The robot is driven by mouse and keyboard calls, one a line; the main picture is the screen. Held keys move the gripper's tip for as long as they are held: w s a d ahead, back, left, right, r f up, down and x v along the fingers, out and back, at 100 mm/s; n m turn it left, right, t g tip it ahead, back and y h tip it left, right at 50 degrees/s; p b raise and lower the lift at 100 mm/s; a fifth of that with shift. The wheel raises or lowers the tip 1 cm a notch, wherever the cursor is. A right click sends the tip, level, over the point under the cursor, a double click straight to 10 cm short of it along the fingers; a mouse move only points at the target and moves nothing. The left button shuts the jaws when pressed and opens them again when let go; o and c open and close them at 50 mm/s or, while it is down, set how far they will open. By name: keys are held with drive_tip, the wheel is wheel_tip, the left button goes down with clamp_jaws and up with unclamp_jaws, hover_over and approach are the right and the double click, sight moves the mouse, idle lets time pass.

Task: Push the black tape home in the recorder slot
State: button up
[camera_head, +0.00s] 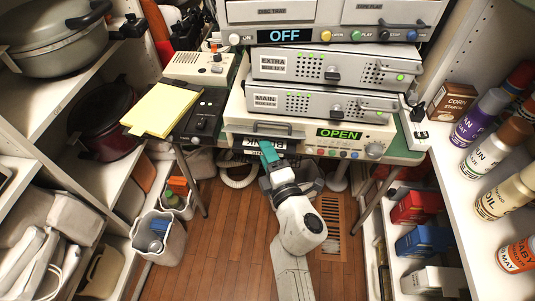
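The recorder (305,131) is the lowest unit of the stack on the green table. Its green display (339,134) reads OPEN. At the left of its front is a dark slot area, where a black tape (250,143) with pale markings shows, sticking out toward me. My gripper (268,151), with teal fingers, is at the tape's front and covers part of it. I cannot tell whether the fingers touch the tape, or whether they are open or shut. How deep the tape sits is hidden.
Units marked MAIN (310,104) and EXTRA (345,70) are stacked above, under a deck reading OFF (285,36). A yellow pad (160,109) lies left. Shelves with bottles (482,117) stand right, and pots (55,42) left. Wooden floor (225,235) is clear below.

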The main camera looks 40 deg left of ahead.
drive_tip(key=shift+o, duration=1.2)
drive_tip(key=shift+s, duration=0.1)
drive_tip(key=s+d+p, duration=0.2)
drive_tip(key=s+d, duration=0.1)
drive_tip(key=s, duration=0.2)
drive_tip(key=shift+s+d, duration=0.35)
drive_tip(key=shift+s, duration=0.05)
drive_tip(key=shift+d, duration=0.15)
drive_tip(key=p+v, duration=0.2)
drive_tip(key=v, duration=0.8)
drive_tip(key=shift+s+d, duration=0.2)
drive_tip(key=shift+s, duration=0.05)
